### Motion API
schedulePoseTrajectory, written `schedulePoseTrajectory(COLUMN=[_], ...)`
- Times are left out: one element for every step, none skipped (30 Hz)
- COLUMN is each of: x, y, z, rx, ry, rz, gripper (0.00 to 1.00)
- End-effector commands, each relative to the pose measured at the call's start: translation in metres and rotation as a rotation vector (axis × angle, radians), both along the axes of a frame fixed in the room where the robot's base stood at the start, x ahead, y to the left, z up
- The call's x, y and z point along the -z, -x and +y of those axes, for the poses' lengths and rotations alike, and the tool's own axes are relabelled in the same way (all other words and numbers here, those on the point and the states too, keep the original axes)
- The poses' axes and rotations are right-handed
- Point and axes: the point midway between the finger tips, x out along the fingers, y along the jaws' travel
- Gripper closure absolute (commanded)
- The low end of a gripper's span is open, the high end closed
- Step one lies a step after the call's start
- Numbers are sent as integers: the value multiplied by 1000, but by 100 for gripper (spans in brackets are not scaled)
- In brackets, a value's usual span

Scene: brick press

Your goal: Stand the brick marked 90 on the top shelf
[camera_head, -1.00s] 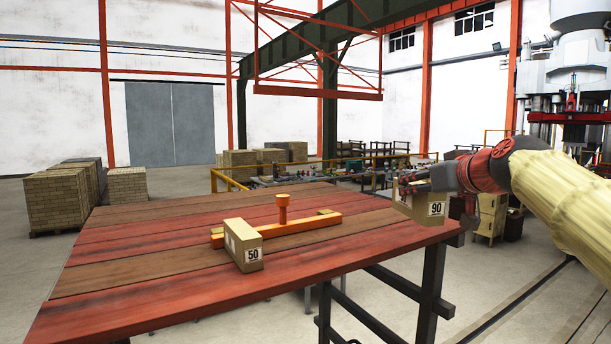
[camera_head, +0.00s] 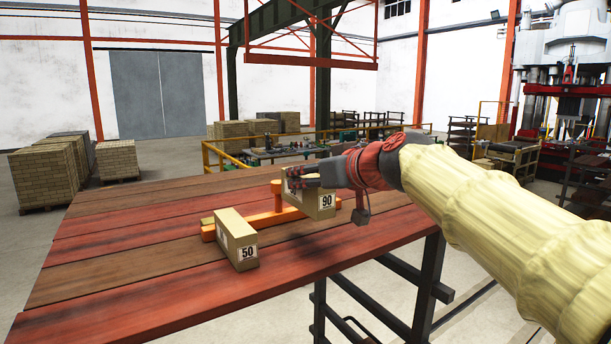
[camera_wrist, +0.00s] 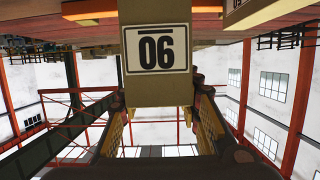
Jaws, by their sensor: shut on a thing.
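The tan brick marked 90 (camera_head: 321,205) is held by my gripper (camera_head: 300,183) over the table, in front of the right part of the orange tool. Its label faces the head camera. In the wrist view the brick (camera_wrist: 157,90) lies between the two fingers, with its label upside down. My gripper is shut on it. I cannot tell how high its base is above the boards. Which of the shelves in view is the top shelf, if any, I cannot tell.
A brick marked 50 (camera_head: 236,240) stands on the red plank table (camera_head: 150,245), left of my gripper. An orange bar tool with an upright peg (camera_head: 277,196) lies behind it. Dark shelf racks (camera_head: 590,175) stand at right. The table's front left is clear.

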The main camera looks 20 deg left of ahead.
Motion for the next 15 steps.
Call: schedulePoseTrajectory(x=[-2, -2, -2, -1, -1, -1, -1, -1, -1, 0, 3, 5, 7, 10, 13], y=[0, 0, 0, 0, 0, 0, 1, 1, 1, 1, 1, 1, 1, 1, 1], z=[0, 0, -1, -1, -1, -1, -1, -2, -2, -2, -2, -2, -2, -2, -2], rx=[1, 1, 1, 1, 1, 1, 1, 0, 0, 0, 0, 0, 0, 0, 0], ry=[-1, -1, -1, -1, -1, -1, -1, -2, -2, -2, -2, -2, -2, -2, -2], rz=[-3, -3, -3, -3, -3, -3, -3, -3, -2, -2, -1, -1, -1, -1, -1], gripper=[89, 89, 89, 89, 89, 89, 89, 89, 89, 89, 89, 89, 89, 89, 89])
